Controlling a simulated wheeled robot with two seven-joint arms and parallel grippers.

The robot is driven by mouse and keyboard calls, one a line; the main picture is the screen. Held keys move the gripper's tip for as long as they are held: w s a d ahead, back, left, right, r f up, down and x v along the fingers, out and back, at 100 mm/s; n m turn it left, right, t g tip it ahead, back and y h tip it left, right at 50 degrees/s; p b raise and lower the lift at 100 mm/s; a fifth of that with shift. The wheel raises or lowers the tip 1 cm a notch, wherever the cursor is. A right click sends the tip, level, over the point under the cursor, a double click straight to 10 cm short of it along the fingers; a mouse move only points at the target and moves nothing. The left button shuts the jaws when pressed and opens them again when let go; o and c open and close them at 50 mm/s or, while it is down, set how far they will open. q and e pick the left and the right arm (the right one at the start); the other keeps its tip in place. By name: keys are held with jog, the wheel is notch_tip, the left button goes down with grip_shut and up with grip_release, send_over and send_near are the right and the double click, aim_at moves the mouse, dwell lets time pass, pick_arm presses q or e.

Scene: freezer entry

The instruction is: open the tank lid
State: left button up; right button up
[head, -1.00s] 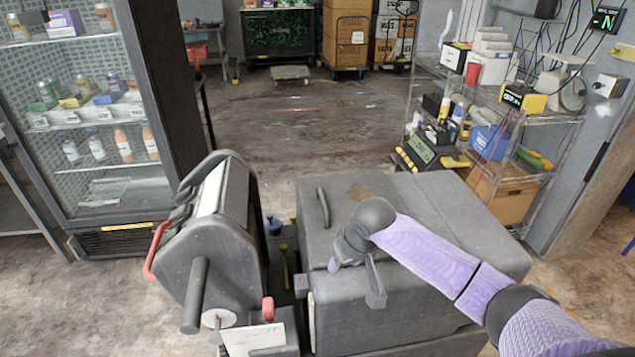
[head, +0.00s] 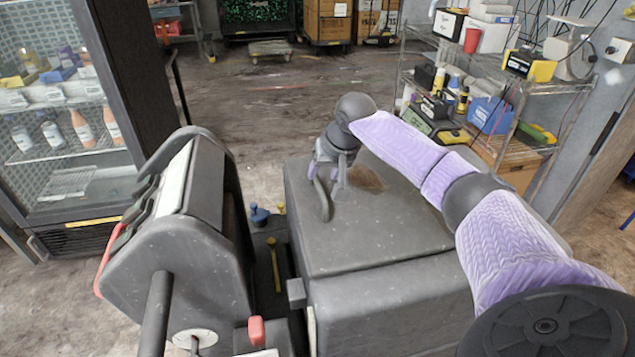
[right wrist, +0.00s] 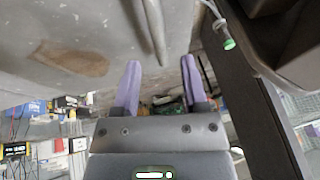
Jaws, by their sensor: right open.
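The tank is a grey box (head: 400,300) in the middle of the head view. Its lid (head: 400,225) lies flat and closed on top, with a brown patch on it. A dark curved lid handle (head: 323,203) stands near the lid's left edge. My right gripper (head: 328,178) is open at the far end of this handle, its fingers pointing down. In the right wrist view, the handle (right wrist: 153,28) reaches down toward the gap between the open purple fingertips (right wrist: 160,64). I cannot tell whether they touch it. My left gripper is not in view.
A grey machine (head: 190,240) with a red handle stands close left of the tank. A glass-door fridge (head: 70,110) is behind it. A loaded wire shelf (head: 565,85) stands at the right. The floor behind the tank is open.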

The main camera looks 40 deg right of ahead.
aim_at(319, 182)
jog(key=shift+b+x, duration=0.35)
jog(key=shift+x, duration=1.2)
grip_shut()
